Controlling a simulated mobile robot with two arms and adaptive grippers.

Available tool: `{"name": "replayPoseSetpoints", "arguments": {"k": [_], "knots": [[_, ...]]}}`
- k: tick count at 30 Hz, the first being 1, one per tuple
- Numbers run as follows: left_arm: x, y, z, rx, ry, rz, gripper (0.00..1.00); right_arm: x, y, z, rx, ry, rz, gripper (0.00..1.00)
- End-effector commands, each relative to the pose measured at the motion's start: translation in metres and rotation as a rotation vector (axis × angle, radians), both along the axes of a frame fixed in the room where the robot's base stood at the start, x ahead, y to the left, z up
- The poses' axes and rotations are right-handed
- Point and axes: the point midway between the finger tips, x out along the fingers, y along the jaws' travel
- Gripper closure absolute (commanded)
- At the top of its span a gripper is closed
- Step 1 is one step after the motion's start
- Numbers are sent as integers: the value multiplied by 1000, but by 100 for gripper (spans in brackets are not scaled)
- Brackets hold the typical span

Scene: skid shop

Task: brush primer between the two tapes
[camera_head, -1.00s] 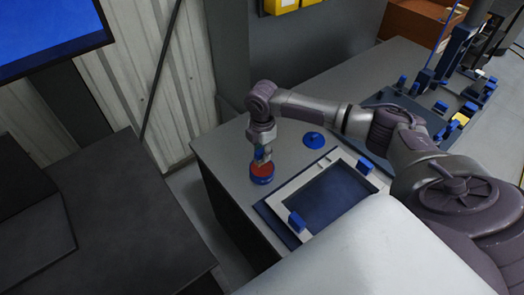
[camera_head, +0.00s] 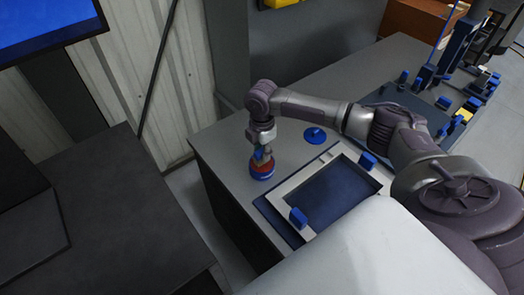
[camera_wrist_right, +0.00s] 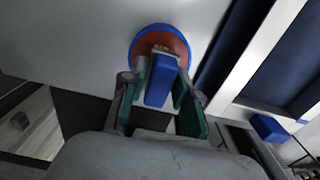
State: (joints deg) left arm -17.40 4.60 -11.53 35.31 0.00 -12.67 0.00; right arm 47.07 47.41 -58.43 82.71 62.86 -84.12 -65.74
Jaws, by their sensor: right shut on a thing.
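My right gripper (camera_head: 262,153) is shut on a brush with a blue handle (camera_wrist_right: 160,80) and points down over the round pot. The pot (camera_head: 262,174) has a blue rim and reddish-brown contents, and stands near the left edge of the grey bench. In the right wrist view the tan bristles (camera_wrist_right: 163,48) overlap the pot's red middle (camera_wrist_right: 150,43); I cannot tell how deep they reach. A dark blue panel (camera_head: 335,195) lies inside a pale frame (camera_head: 290,186) to the right of the pot. I cannot make out the two tapes for certain. My left gripper is not in view.
Blue blocks (camera_head: 298,217) sit on the pale frame. A round blue item with a knob (camera_head: 315,135) lies behind it. A dark board with several blue fixtures (camera_head: 410,100) is farther right. Bare bench (camera_head: 225,150) lies left of the pot.

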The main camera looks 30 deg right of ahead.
Motion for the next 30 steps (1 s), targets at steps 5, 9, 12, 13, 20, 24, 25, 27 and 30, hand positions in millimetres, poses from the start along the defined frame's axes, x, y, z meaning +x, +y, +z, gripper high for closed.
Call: {"name": "replayPoseSetpoints", "arguments": {"k": [5,9,12,13,20,24,25,27,30], "knots": [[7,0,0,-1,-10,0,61,0,0,-1,0,0,0,97],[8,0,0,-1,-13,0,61,0,0,-3,0,0,0,97],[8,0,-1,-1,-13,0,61,0,0,-4,0,0,0,97],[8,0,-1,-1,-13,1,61,0,0,-5,0,0,0,97],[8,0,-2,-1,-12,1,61,0,0,-7,0,0,0,97],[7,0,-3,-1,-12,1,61,0,0,-9,0,0,0,97],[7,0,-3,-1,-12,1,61,0,0,-9,0,1,0,97],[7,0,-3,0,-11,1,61,0,0,-9,0,0,0,97],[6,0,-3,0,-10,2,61,0,0,-9,0,0,0,97]]}}
